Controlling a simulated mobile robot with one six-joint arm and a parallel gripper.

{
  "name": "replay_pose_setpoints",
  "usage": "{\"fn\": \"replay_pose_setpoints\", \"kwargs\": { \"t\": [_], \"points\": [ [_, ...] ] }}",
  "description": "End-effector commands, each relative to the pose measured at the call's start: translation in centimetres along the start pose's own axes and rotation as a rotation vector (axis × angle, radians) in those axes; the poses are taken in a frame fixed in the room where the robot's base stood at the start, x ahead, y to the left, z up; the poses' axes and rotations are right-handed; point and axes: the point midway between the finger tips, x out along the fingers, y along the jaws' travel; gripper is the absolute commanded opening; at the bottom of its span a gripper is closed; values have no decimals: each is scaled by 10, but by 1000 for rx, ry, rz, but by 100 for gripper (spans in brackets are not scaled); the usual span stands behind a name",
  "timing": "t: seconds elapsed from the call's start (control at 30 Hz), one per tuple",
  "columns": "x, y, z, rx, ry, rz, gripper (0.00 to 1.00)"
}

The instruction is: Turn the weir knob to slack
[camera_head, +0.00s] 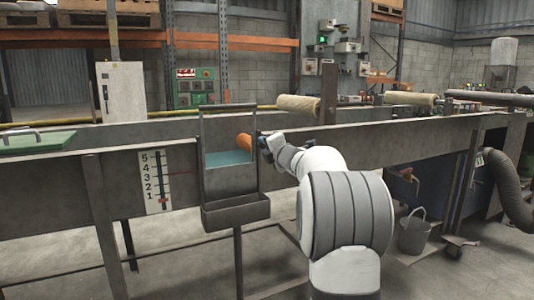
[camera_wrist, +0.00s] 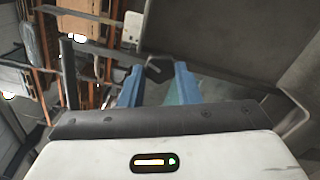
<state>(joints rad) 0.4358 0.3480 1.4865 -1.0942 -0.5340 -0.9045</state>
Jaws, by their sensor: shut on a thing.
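The weir frame (camera_head: 230,108) is an upright grey metal frame with a trough (camera_head: 236,212) at its foot and a blue-green panel (camera_head: 229,159) inside. An orange roller-like part (camera_head: 244,142) shows at its right side, just left of my gripper (camera_head: 262,140). In the wrist view, the blue fingers of my gripper (camera_wrist: 158,84) stand on either side of a small dark angular knob (camera_wrist: 159,67), and they are shut on it. The knob's turn position cannot be read. The fingers partly hide it.
A white scale board (camera_head: 157,182) numbered 1 to 5 has a red mark near its bottom. A long grey channel wall (camera_head: 400,143) runs to the right. A green board (camera_head: 38,142) lies at left. A bucket (camera_head: 414,234) stands on the floor at right.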

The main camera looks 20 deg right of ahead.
Motion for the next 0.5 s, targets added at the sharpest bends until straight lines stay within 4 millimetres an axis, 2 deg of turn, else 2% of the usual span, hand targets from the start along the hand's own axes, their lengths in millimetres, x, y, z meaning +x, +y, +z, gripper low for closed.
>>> {"fn": "replay_pose_setpoints", "kwargs": {
  "t": [0.2,0.5],
  "points": [
    [0,-3,-2,-184,2,-3,7],
    [0,-3,-1,-359,3,-4,7]
  ]
}}
